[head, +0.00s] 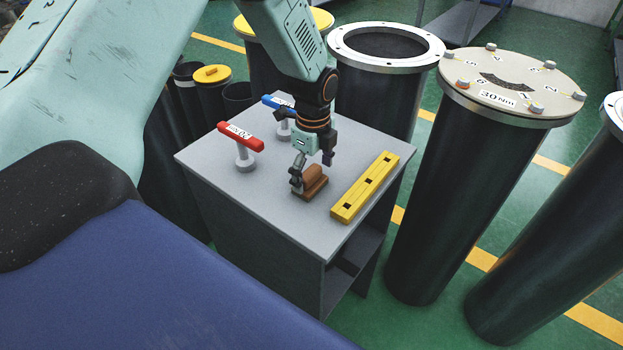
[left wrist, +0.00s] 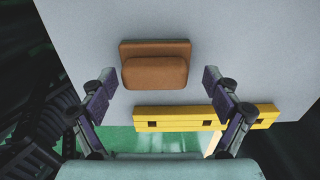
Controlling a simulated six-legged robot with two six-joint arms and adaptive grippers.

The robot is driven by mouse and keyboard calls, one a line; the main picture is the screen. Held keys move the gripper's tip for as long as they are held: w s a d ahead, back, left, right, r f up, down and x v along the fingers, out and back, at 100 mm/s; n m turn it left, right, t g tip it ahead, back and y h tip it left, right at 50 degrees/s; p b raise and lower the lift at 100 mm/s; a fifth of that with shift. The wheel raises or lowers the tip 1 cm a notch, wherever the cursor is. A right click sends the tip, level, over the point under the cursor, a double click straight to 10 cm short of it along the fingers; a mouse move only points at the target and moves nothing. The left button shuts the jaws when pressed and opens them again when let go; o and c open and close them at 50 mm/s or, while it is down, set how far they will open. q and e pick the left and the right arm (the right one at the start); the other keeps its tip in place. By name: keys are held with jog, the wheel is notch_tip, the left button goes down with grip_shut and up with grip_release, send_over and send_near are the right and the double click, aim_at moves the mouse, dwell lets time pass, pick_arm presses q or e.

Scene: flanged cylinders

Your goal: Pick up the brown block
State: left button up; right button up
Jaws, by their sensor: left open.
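The brown block (head: 313,184) lies on the grey table (head: 265,215), right below my left gripper (head: 312,170). In the left wrist view the brown block (left wrist: 155,68) shows as a wide base plate with a thicker rounded part on it. My left gripper (left wrist: 155,92) is open, with one finger to each side of the block and a gap on both sides. The fingers do not appear to touch it. My right gripper is not in view.
A yellow bar with dark square holes (head: 365,187) lies close to the block's right. Red-handled (head: 240,137) and blue-handled (head: 278,103) tools stand to the left and behind. Large flanged black cylinders (head: 470,150) stand beyond the table.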

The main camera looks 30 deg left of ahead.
aim_at(311, 171)
pick_arm(q)
jog(key=shift+s, duration=0.2)
jog(key=shift+s+a+r, duration=0.1)
jog(key=shift+s+a, duration=0.2)
jog(key=shift+a, duration=0.05)
jog(key=c, duration=0.3)
jog(key=shift+w+d, duration=0.25)
jog(key=shift+w, duration=0.2)
jog(key=c, duration=0.6)
jog(key=shift+s, duration=0.2)
jog(key=c, duration=0.3)
jog(key=shift+s+a, duration=0.15)
jog(key=shift+a, duration=0.1)
jog(key=shift+c, duration=0.6)
jog(key=shift+r, duration=0.1)
notch_tip(311, 171, up, 9)
jog(key=shift+r+b, duration=0.1)
jog(key=shift+b, duration=0.3)
jog(key=shift+r, duration=0.2)
jog(key=shift+w+d, duration=0.15)
jog(key=shift+w, duration=0.15)
